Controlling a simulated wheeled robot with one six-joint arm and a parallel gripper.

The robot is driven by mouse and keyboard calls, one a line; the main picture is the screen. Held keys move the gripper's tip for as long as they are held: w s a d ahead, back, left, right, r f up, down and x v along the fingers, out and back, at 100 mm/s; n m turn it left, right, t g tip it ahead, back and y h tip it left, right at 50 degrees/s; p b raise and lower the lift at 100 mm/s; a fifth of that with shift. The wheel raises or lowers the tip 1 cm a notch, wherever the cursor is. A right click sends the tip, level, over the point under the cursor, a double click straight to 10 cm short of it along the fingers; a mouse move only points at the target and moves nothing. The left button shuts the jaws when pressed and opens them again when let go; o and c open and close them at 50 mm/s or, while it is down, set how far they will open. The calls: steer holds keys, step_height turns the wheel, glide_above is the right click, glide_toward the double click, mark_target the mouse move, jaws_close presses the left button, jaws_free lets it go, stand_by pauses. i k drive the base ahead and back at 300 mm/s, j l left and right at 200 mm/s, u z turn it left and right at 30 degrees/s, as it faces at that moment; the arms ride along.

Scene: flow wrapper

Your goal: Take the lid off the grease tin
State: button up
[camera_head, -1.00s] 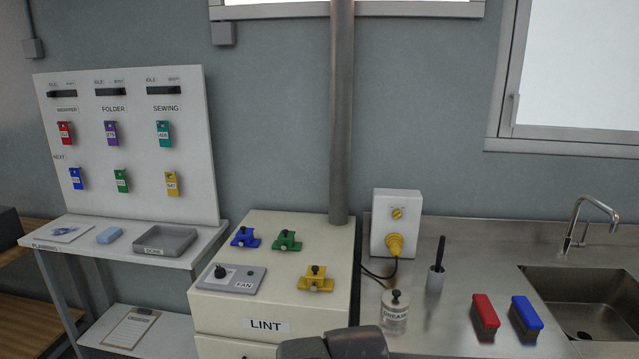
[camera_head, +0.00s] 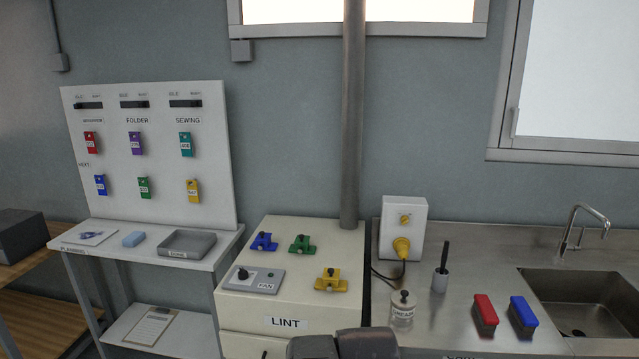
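The grease tin (camera_head: 403,314) is a small clear or pale jar with a "GREASE" label, upright on the left part of the steel counter. Its lid (camera_head: 404,297) is on top and carries a dark knob. A dark grey part of my arm (camera_head: 343,345) shows at the bottom edge, left of and nearer than the tin. My gripper's fingertips are not visible, and nothing of mine touches the tin.
A grey cup with a black-handled brush (camera_head: 440,279) stands right of the tin. A white box with a yellow plug (camera_head: 403,235) is behind it, its black cable hanging left. Red (camera_head: 485,314) and blue (camera_head: 523,315) brushes lie by the sink (camera_head: 585,300). The LINT cabinet (camera_head: 240,306) is left.

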mark_target(403, 298)
steer(key=k+l, duration=0.25)
steer(key=i+z, duration=0.15)
steer(key=i, duration=0.5)
steer(key=i+j+z, duration=0.2)
steer(key=i, duration=0.4)
